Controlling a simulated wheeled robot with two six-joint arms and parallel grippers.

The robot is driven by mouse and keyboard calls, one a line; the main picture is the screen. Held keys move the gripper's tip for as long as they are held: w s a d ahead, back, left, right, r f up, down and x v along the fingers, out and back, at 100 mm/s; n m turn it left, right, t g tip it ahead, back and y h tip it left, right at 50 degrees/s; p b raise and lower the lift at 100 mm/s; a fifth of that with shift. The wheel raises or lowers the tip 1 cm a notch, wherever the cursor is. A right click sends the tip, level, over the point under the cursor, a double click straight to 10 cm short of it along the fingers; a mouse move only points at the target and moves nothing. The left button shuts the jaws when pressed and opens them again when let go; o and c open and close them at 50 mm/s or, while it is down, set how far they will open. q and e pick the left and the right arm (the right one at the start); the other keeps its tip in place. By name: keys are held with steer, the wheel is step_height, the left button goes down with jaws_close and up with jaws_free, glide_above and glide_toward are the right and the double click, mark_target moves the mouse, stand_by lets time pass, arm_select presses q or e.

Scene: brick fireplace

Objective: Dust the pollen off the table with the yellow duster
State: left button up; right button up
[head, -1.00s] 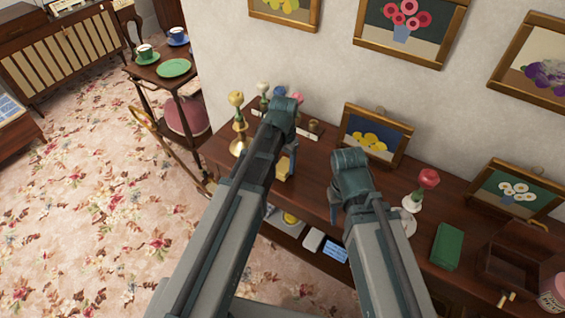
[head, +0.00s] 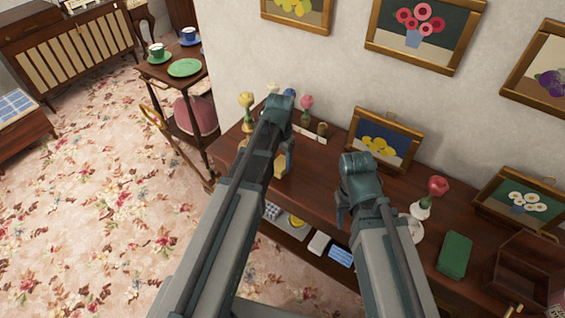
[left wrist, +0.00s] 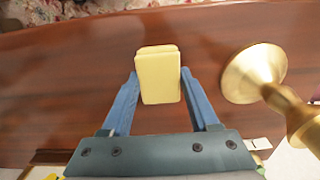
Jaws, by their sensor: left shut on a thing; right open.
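The yellow duster (head: 281,165) is a pale yellow block. My left gripper (head: 288,156) is shut on it, over the left part of the dark wooden table (head: 312,178). In the left wrist view the duster (left wrist: 158,78) sits between the two blue fingers of my left gripper (left wrist: 158,90), above the brown tabletop (left wrist: 60,85). I cannot tell whether the duster touches the wood. My right gripper (head: 343,214) is open and empty near the table's front edge. I can make out no pollen in either view; my arms hide part of the tabletop.
A brass candlestick (left wrist: 255,75) stands close right of the duster in the left wrist view. Flower pieces (head: 247,101) stand at the table's left end. A propped picture (head: 384,140), a red rose in a white holder (head: 437,187) and a green box (head: 455,255) stand further right.

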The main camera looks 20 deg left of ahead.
arm_select(q)
steer(key=shift+w+a+f, duration=0.1)
steer(key=shift+w+a, duration=0.15)
steer(key=shift+a, duration=0.45)
steer(key=shift+w+a, duration=0.2)
steer(key=shift+a, duration=0.45)
arm_select(e)
steer(key=shift+d+f, duration=0.1)
arm_select(q)
steer(key=shift+w+a, duration=0.3)
steer(key=shift+a, duration=0.55)
steer(key=shift+w+a, duration=0.3)
steer(key=shift+a, duration=0.5)
steer(key=shift+r, duration=0.2)
arm_select(e)
steer(key=shift+r, duration=0.2)
arm_select(q)
steer(key=shift+s+d+f, duration=0.1)
steer(key=shift+s+d, duration=0.2)
steer(key=shift+d, duration=0.45)
steer(key=shift+s+d+f, duration=0.1)
steer(key=shift+s+d, duration=0.15)
steer(key=shift+d, duration=0.45)
arm_select(e)
steer(key=shift+f, duration=0.15)
arm_select(q)
steer(key=shift+d, duration=0.25)
steer(key=shift+s+d, duration=0.1)
